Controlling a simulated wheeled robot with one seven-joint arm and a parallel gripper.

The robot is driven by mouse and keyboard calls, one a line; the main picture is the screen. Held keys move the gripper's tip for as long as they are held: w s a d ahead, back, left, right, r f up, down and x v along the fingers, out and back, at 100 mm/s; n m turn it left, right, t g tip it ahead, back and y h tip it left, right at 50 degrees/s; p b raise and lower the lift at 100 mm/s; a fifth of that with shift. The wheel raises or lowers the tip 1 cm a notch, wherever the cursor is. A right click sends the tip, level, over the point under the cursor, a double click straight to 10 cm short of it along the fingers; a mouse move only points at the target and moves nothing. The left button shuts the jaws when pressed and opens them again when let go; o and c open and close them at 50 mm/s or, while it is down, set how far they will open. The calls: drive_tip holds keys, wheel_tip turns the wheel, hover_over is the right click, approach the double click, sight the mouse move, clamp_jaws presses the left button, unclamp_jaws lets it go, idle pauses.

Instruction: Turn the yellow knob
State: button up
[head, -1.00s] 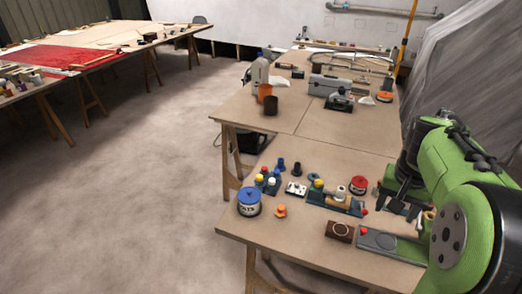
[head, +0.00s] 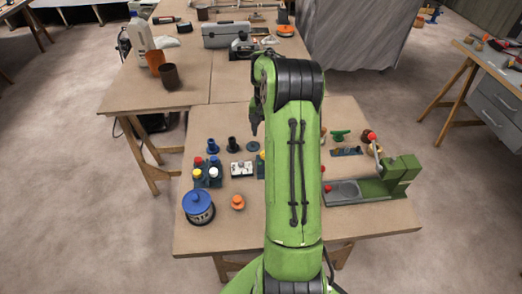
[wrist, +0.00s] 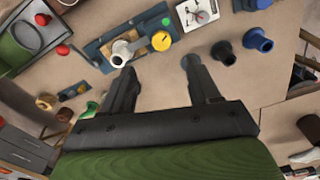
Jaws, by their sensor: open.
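The yellow knob (wrist: 161,42) is a round yellow disc with a small dark mark, on a blue panel (wrist: 95,52) in the wrist view. A green dome and a pale metal fitting (wrist: 121,52) share that panel. My gripper (wrist: 157,72) is open and empty, its fingers spread short of the knob, not visibly touching it. In the head view only a dark tip of my gripper (head: 254,125) shows past my green arm.
A white switch box (head: 241,169), blue and black flanged pegs (head: 213,146), a rack of coloured-top bottles and a blue-lidded tin (head: 198,207) stand left of my arm. A green press-like tool (head: 385,180) stands right. Bare tabletop (head: 225,242) lies in front.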

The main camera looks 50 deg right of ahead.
wheel_tip(320, 180, down, 10)
drive_tip(key=shift+w+f+b, duration=0.15)
drive_tip(key=shift+f+b, duration=0.1)
drive_tip(key=shift+b, duration=0.4)
drive_tip(key=c, duration=1)
drive_tip(key=shift+c, duration=0.2)
